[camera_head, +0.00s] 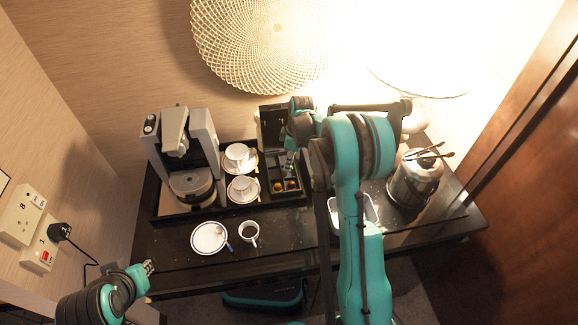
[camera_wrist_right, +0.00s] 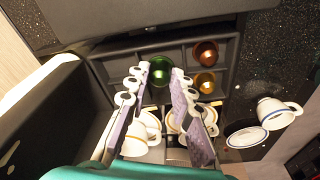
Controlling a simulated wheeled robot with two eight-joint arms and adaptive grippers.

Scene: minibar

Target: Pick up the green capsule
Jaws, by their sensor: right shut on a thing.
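The green capsule (camera_wrist_right: 160,70) shows in the right wrist view between the two fingertips of my right gripper (camera_wrist_right: 160,78), at the capsule box. The fingers are shut on it. In the head view my right gripper (camera_head: 289,165) reaches down into the dark capsule box (camera_head: 306,192), and the green capsule is hard to make out there. My left gripper (camera_head: 148,267) is at the lower left, in front of the counter, away from the box. Its fingers are too small to judge.
A red capsule (camera_wrist_right: 205,52) and an orange capsule (camera_wrist_right: 204,83) sit in compartments beside the green one. The box's raised lid (camera_head: 272,125) stands behind. Cups on saucers (camera_head: 237,155) and a coffee machine (camera_head: 185,150) are left; a metal kettle (camera_head: 414,182) is right.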

